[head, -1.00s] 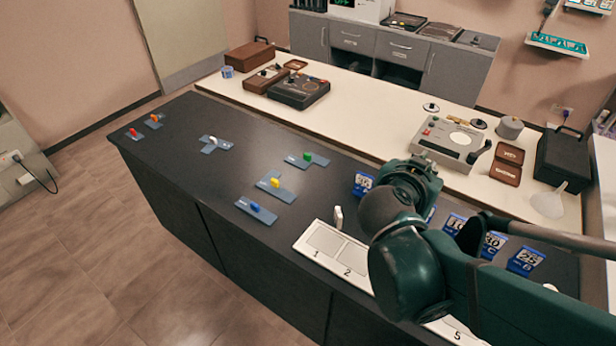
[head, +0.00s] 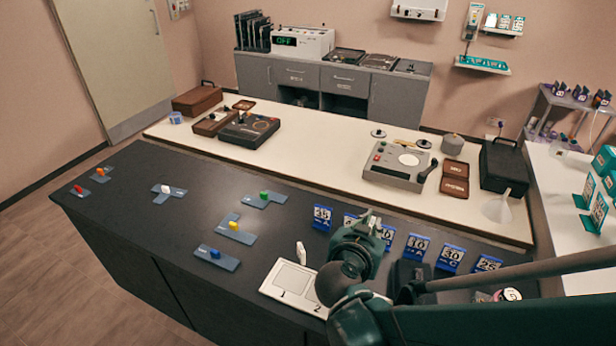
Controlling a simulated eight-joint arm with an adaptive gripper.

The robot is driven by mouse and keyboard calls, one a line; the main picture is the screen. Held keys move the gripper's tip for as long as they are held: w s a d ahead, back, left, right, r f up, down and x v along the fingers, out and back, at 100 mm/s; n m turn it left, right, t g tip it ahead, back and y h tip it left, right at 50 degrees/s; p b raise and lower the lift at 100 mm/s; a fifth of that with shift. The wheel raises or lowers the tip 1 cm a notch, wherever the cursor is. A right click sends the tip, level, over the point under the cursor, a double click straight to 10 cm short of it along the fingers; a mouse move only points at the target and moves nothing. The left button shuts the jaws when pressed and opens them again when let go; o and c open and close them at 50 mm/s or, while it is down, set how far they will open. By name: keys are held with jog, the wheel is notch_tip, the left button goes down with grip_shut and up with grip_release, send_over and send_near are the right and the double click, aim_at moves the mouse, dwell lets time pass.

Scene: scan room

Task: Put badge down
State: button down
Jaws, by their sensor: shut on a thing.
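My arm comes in from the right and covers much of the dark counter (head: 130,205). No badge can be clearly identified. A small round white and dark item (head: 511,294) lies at the right of the counter, partly cut off by my arm; I cannot tell what it is.
Several blue number cards (head: 418,246) stand along the counter's back edge. Blue-grey plates with coloured knobs (head: 240,230) lie to the left. A white upright piece (head: 301,252) stands at the board. Behind is a cream table (head: 320,150) with devices. Dark counter between the plates is free.

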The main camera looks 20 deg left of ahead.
jog(key=shift+f, duration=1.5)
jog(key=shift+f, duration=0.1)
jog(key=shift+f+b, duration=1.15)
jog(key=shift+f, duration=1.65)
jog(key=shift+f+b, duration=0.8)
jog(key=shift+f, duration=1.25)
jog(key=c, duration=2.5)
grip_release()
jog(key=shift+s+r, duration=0.1)
